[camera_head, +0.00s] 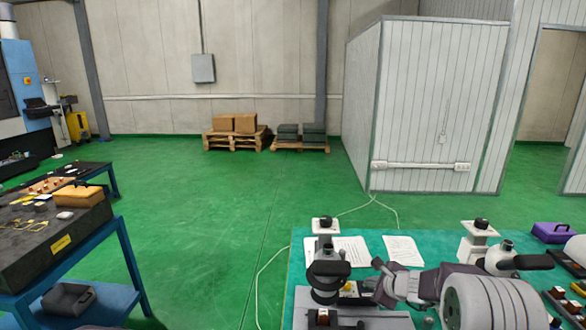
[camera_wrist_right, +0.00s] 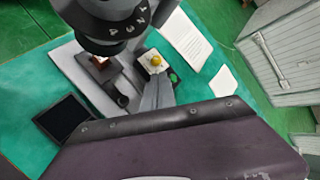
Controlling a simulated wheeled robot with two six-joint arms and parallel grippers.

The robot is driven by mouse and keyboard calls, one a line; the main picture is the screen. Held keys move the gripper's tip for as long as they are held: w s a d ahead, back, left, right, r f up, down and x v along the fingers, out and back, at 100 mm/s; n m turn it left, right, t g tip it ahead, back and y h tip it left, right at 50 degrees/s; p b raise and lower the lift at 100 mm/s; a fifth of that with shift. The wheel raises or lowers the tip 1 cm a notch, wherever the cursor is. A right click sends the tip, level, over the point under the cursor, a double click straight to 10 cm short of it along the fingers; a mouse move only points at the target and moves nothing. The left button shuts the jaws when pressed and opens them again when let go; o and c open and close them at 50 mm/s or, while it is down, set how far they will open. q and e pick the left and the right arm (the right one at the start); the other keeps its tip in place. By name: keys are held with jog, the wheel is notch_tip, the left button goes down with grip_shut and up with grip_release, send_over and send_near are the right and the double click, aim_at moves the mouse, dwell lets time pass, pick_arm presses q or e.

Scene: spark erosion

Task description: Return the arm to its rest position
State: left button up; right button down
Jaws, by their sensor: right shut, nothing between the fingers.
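My right arm (camera_head: 488,300) comes in from the lower right over the teal-topped bench (camera_head: 372,238), roughly level. Its gripper (camera_head: 371,284) points left, close beside a microscope (camera_head: 326,268); I cannot tell whether they touch. The right gripper is shut and empty. In the right wrist view its grey fingers (camera_wrist_right: 157,92) show beside the microscope's dark head (camera_wrist_right: 110,25) and near a small part with a yellow knob (camera_wrist_right: 155,61). My left gripper is not in view.
A second microscope (camera_head: 482,243) stands behind my right arm. Paper sheets (camera_head: 402,249) lie on the bench, and a purple case (camera_head: 553,232) sits at the right. A blue-framed table (camera_head: 125,250) with a yellow box (camera_head: 78,195) stands at the left. Green floor (camera_head: 215,235) between them is open.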

jog(key=s+a+n+g+y, duration=0.1)
jog(key=s+a+n+g, duration=0.1)
jog(key=s+a+n, duration=0.5)
jog(key=s+a+n+g, duration=0.2)
jog(key=s+a+n, duration=0.25)
jog(key=s, duration=0.55)
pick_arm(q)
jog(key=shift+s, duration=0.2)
pick_arm(e)
jog(key=s+d+f+n+g+h, duration=0.1)
jog(key=s+d+f+n+g, duration=0.1)
jog(key=s+n, duration=0.3)
jog(key=s+d+f+n+g+h, duration=0.2)
jog(key=s+d+f+n, duration=0.2)
jog(key=s, duration=0.6)
jog(key=shift+s+d+n, duration=0.15)
jog(key=shift+d+n, duration=0.1)
jog(key=shift+n, duration=1)
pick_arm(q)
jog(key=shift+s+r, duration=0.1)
pick_arm(e)
jog(key=shift+s, duration=0.1)
